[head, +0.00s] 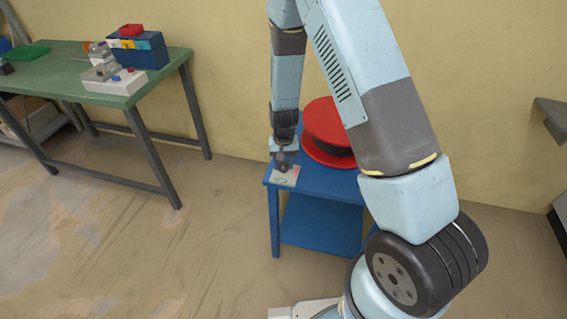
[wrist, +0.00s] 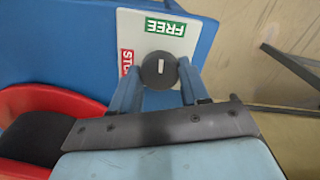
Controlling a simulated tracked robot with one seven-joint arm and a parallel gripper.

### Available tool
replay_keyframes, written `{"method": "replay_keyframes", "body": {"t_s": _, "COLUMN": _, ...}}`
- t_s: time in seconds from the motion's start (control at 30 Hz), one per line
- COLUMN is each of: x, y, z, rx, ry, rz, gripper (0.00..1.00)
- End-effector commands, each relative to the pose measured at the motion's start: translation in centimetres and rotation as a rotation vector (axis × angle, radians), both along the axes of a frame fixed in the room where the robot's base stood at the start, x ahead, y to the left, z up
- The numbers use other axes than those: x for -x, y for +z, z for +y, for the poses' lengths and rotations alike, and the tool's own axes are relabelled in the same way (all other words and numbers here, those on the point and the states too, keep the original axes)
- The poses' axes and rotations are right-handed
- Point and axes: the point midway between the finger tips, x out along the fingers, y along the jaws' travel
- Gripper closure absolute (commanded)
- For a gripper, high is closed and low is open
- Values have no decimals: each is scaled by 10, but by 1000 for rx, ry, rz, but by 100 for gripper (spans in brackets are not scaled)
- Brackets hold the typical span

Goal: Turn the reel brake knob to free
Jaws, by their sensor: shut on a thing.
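The reel brake knob (wrist: 160,70) is a dark round knob on a white plate (wrist: 185,42), which also shows on the blue stand's corner in the head view (head: 288,180). A green FREE label (wrist: 164,27) is at the plate's top and a red STOP label (wrist: 127,62) at its left, partly hidden by a finger. The knob's short white mark (wrist: 161,66) stands upright in the wrist view, in line with the FREE side. My gripper (wrist: 158,76) has one finger on each side of the knob and is shut on it. In the head view, my gripper (head: 284,161) hides the knob.
A red reel (head: 328,118) with a dark core stands on the blue stand (head: 320,188) beside my gripper. A green workbench (head: 65,72) at the left holds a blue box (head: 140,52) and a white socket box (head: 118,82). The floor between is clear.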

Motion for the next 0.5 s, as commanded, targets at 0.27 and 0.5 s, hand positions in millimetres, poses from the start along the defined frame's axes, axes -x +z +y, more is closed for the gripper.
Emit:
{"method": "replay_keyframes", "body": {"t_s": 0.27, "x": -2, "y": 1, "z": 0, "rx": -1, "ry": -76, "rz": -5, "gripper": 85}}
{"method": "replay_keyframes", "body": {"t_s": 0.5, "x": -2, "y": 1, "z": 0, "rx": -1, "ry": -88, "rz": -5, "gripper": 85}}
